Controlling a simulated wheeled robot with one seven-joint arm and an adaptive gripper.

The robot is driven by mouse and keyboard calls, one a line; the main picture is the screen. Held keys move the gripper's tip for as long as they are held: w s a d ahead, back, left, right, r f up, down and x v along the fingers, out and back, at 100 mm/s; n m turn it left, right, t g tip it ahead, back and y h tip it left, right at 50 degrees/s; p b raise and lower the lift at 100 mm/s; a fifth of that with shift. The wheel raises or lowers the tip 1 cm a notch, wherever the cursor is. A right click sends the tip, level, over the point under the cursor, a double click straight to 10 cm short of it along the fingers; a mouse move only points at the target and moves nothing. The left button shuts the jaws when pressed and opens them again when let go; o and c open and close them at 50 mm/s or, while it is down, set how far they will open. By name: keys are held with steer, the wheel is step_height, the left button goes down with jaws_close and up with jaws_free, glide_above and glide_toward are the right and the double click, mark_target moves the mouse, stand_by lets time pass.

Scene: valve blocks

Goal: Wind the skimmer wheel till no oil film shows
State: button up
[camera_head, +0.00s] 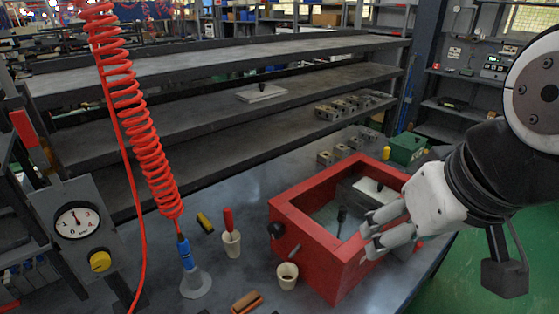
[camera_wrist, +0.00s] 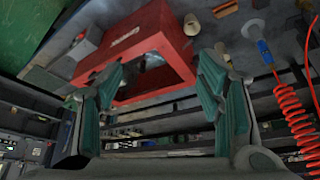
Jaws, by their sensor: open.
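A red open-topped tank (camera_head: 311,245) stands on the grey bench; it also shows in the wrist view (camera_wrist: 172,18). A black round knob (camera_head: 277,230) sits on its left wall, perhaps the skimmer wheel; I cannot be sure. Greyish liquid (camera_head: 327,214) shows inside, with a dark upright piece (camera_head: 341,214) in it. I cannot tell whether oil film lies on it. My gripper (camera_head: 372,234) is open and empty at the tank's right side, its fingers overlapping the rim in view. In the wrist view my fingers (camera_wrist: 160,78) are spread, with the tank beyond them.
Cream cups (camera_head: 231,243) (camera_head: 287,276) stand left of the tank, one holding a red-handled tool. A red coiled hose (camera_head: 130,110) hangs at left by a dial gauge (camera_head: 77,222). A green bin (camera_head: 406,148) and metal blocks (camera_head: 341,151) stand behind. Shelves (camera_head: 200,110) run along the back.

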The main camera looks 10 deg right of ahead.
steer(key=w+a+f+n+g+h+b, duration=0.3)
steer(key=w+f+n+g, duration=0.25)
steer(key=w+f, duration=0.3)
steer(key=n+t+h+b, duration=0.5)
steer(key=n+t+h, duration=0.6)
steer(key=n, duration=0.5)
glide_toward(272, 232)
steer(key=shift+g+h, duration=0.35)
steer(key=shift+h, duration=0.15)
steer(key=x, duration=0.5)
steer(key=p+x, duration=0.1)
steer(key=x, duration=0.4)
steer(key=shift+w+f, duration=0.25)
steer(key=shift+w, duration=0.1)
steer(key=c, duration=1.1)
